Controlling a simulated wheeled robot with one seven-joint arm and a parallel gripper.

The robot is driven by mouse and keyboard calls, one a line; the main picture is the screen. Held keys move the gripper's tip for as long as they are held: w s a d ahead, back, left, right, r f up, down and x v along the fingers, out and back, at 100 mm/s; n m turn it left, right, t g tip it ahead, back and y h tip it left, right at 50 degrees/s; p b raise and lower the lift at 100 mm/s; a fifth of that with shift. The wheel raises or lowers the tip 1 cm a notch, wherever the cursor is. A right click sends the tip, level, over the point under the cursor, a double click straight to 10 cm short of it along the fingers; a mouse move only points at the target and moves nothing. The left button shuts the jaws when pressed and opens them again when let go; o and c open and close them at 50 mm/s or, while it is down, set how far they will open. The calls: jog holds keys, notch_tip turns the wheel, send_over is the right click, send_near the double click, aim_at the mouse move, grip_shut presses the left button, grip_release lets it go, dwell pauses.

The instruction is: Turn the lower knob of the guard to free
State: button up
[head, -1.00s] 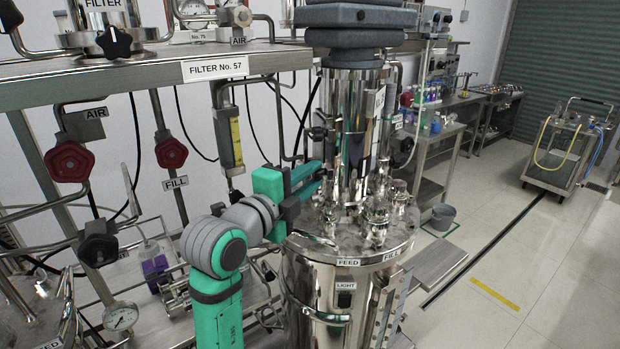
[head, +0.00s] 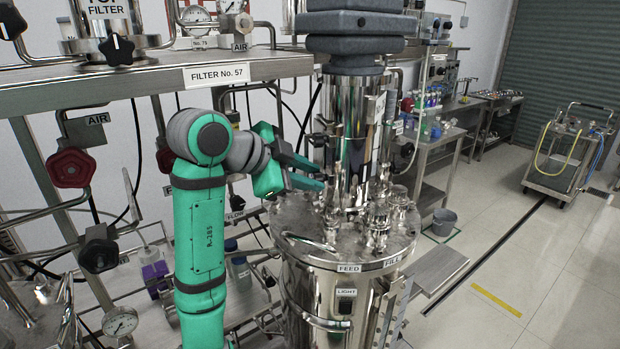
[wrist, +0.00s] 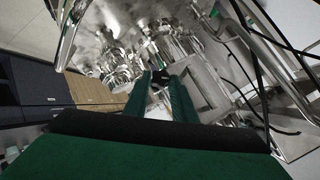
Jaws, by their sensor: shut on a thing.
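The guard (head: 352,125) is the tall shiny upright around the column on the steel vessel. A small dark knob (head: 318,138) shows on its left side, above my fingers. My gripper (head: 322,176) reaches in from the left, its green fingers pointing right and slightly down at the guard's lower left side. In the wrist view, my gripper (wrist: 160,80) is shut on a small dark thing (wrist: 160,75), which looks like the lower knob. The fingers hide most of it, and I cannot read its angle or any marking.
The vessel lid (head: 300,225) carries several metal fittings close below and right of my gripper. A steel shelf (head: 200,75) labelled FILTER No. 57 stands to the left, with valves and pipes beneath. Open floor (head: 540,245) lies at the right.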

jog(key=n+g, duration=0.2)
jog(key=g, duration=0.1)
jog(key=w+n+g, duration=0.1)
jog(key=shift+a+r+g+h, duration=0.2)
jog(key=shift+a+g+h, duration=0.1)
jog(key=shift+g, duration=0.1)
jog(key=shift+w+d+n+g+h, duration=0.15)
jog(key=shift+n+g+h, duration=0.45)
jog(key=shift+g, duration=0.7)
jog(key=shift+f, duration=0.1)
jog(key=o, duration=1.1)
jog(key=shift+c, duration=0.2)
